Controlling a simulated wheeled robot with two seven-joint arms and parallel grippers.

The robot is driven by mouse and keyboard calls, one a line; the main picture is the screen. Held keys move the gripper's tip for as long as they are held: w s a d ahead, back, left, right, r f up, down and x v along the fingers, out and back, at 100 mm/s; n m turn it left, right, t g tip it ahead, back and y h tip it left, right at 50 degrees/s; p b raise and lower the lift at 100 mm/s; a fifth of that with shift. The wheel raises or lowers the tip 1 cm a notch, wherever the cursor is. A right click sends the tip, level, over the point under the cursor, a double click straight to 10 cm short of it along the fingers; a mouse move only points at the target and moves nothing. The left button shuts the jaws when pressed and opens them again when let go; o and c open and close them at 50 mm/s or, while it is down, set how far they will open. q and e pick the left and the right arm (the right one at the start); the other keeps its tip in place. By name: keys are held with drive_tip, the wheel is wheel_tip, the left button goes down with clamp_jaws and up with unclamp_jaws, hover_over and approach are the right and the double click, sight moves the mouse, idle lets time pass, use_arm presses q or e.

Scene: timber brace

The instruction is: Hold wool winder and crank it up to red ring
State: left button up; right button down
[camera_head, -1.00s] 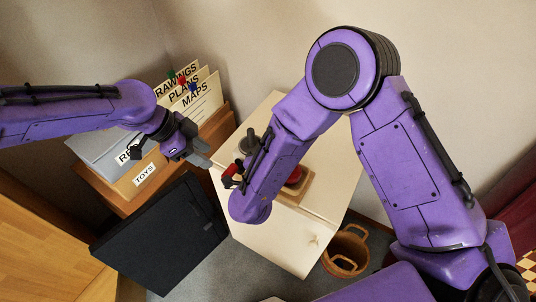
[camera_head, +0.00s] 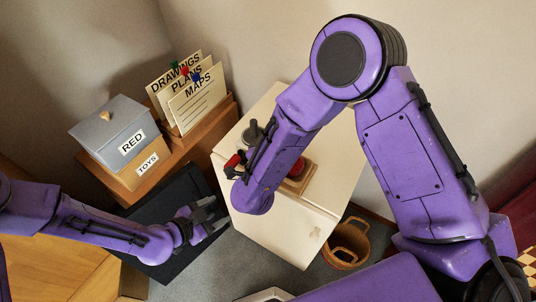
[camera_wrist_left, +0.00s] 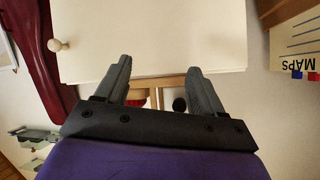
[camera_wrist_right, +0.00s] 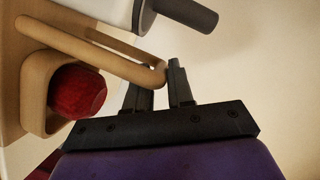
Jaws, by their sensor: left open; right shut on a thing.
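The wool winder stands on the cream cabinet top (camera_head: 335,190), largely hidden by my right forearm in the head view. Its wooden base (camera_head: 304,182), a red ball (camera_head: 297,170) and a grey cylinder (camera_head: 252,133) show around the forearm. In the right wrist view, my right gripper (camera_wrist_right: 160,78) is shut on the end of a wooden bar (camera_wrist_right: 90,48). The red ball (camera_wrist_right: 78,92) sits beside it in a wooden holder, and a dark handle (camera_wrist_right: 188,14) shows above. My left gripper (camera_head: 213,213) is open and empty at the cabinet's left side. I cannot make out a red ring for certain.
A grey lidded box marked RED (camera_head: 108,128) and upright cards (camera_head: 195,100) stand on a wooden unit at the back left. A dark panel (camera_head: 175,198) lies below it. A wicker basket (camera_head: 347,243) is on the floor right of the cabinet.

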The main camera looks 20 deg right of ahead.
use_arm(q)
wheel_tip(320, 180, up, 6)
drive_tip(key=d+f+n+t+h, duration=0.1)
drive_tip(key=n+t+h, duration=0.1)
drive_tip(key=t+h, duration=0.1)
drive_tip(key=n+t, duration=0.3)
approach(232, 164)
drive_tip(key=w+f, duration=0.1)
drive_tip(key=shift+h, duration=0.4)
drive_tip(key=x, duration=0.9)
drive_tip(key=shift+w+d+f, duration=0.3)
drive_tip(key=shift+w+f, duration=0.05)
drive_tip(key=shift+c, duration=0.3)
